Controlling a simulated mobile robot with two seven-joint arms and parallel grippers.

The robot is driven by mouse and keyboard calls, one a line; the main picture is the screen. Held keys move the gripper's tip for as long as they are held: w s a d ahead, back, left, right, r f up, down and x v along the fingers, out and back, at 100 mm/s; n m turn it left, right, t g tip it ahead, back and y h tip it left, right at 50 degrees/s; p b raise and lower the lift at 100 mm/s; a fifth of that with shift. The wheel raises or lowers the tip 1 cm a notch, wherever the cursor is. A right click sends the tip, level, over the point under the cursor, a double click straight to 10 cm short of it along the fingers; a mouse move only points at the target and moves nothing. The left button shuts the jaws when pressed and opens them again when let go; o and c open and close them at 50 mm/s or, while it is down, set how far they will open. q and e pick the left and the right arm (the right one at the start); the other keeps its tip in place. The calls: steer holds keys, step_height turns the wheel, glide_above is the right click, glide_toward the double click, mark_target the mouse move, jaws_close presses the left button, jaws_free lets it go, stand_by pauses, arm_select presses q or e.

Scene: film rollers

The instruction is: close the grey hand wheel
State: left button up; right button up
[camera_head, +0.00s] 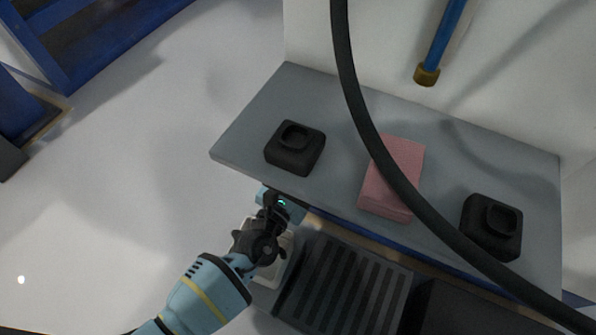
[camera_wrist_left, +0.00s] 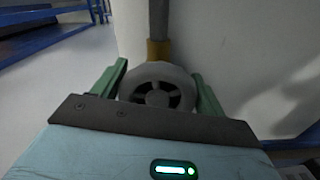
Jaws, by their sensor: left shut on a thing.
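The grey hand wheel (camera_wrist_left: 149,102) shows in the left wrist view as a round rim with dark openings around its hub. It sits just below a brass collar (camera_wrist_left: 159,52) on a grey pipe. My left gripper (camera_wrist_left: 160,72) has one green finger on each side of the wheel and is shut on its rim. In the head view my left gripper (camera_head: 273,203) is at the front edge of the grey shelf. I cannot make out the wheel in the head view. My right gripper is in neither view.
The grey shelf (camera_head: 240,135) carries two black blocks (camera_head: 295,160) (camera_head: 482,240) and a pink block (camera_head: 392,180). A thick black cable (camera_head: 352,85) crosses the view. A blue pipe with a brass end (camera_head: 427,75) is at the wall. A dark slatted unit (camera_head: 345,280) lies below the shelf.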

arm_select(q)
steer(key=shift+s+m, duration=0.1)
steer(key=shift+m, duration=0.4)
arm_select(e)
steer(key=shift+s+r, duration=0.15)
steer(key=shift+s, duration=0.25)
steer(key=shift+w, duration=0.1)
arm_select(q)
steer(key=o, duration=0.8)
steer(key=shift+o, duration=0.8)
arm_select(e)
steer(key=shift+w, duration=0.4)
arm_select(q)
steer(key=p+v, duration=0.2)
steer(key=v, duration=0.5)
steer(key=shift+s, duration=0.4)
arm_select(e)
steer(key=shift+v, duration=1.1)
arm_select(q)
steer(key=shift+a, duration=0.1)
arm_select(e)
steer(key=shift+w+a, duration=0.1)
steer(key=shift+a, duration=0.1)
